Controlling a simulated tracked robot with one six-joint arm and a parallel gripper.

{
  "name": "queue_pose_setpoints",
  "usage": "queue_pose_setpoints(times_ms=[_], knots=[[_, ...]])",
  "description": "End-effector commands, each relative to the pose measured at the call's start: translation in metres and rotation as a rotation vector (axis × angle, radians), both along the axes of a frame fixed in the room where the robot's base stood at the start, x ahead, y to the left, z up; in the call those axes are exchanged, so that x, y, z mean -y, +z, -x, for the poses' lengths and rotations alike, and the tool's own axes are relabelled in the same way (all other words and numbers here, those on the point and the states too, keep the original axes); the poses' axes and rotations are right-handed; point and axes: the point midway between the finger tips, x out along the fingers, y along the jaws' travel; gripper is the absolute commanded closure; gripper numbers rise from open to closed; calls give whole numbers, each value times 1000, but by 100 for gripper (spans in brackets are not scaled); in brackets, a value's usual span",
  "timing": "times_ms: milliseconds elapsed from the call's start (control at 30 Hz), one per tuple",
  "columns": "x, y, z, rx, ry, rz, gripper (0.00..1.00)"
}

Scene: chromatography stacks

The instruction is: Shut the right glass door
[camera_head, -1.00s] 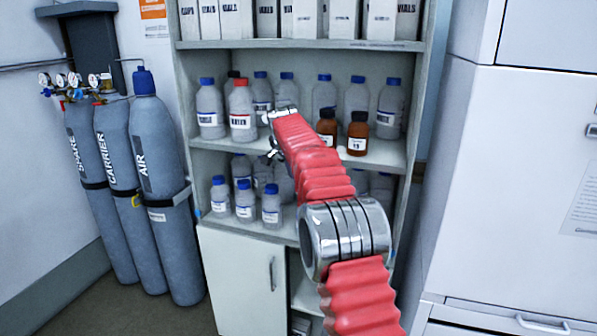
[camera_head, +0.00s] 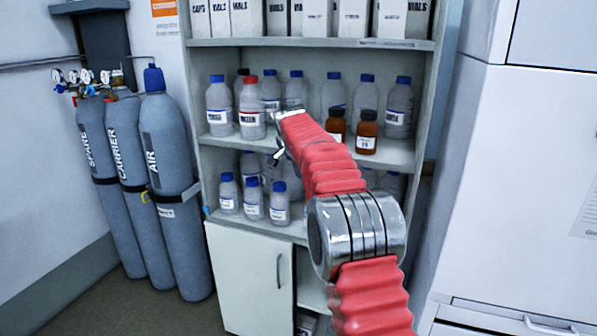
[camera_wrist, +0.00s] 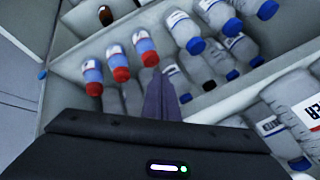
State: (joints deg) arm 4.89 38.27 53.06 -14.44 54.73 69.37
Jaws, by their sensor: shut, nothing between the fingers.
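I cannot make out a glass door in either view. The open shelf cabinet (camera_head: 300,42) stands in the middle of the head view, with bottles on its shelves and no pane that I can tell in front. My red arm reaches up toward its middle shelves. My gripper (camera_head: 277,156) is small and dark there, in front of the bottles, partly hidden by my arm. In the wrist view my gripper (camera_wrist: 161,97) shows as shut dark fingers, empty, pointing at the shelves. I cannot tell whether it touches anything.
Blue-capped bottles (camera_head: 218,105) and amber bottles (camera_head: 366,132) stand on the shelf close to my arm. Gas cylinders (camera_head: 172,180) stand at left. A white unit (camera_head: 500,180) stands close at right. A white lower door (camera_head: 245,280) is below; bare floor lies at lower left.

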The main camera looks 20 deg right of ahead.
Motion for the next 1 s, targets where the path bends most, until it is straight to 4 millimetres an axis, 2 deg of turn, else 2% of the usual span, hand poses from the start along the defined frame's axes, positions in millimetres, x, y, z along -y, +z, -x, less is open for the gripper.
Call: queue_pose_setpoints(times_ms=[167, 800, 1000], knots=[[-14, 0, 10, -7, 3, -5, 100], [-72, 70, 22, -8, 10, -6, 100], [-78, 79, 24, -10, 10, -6, 100]])
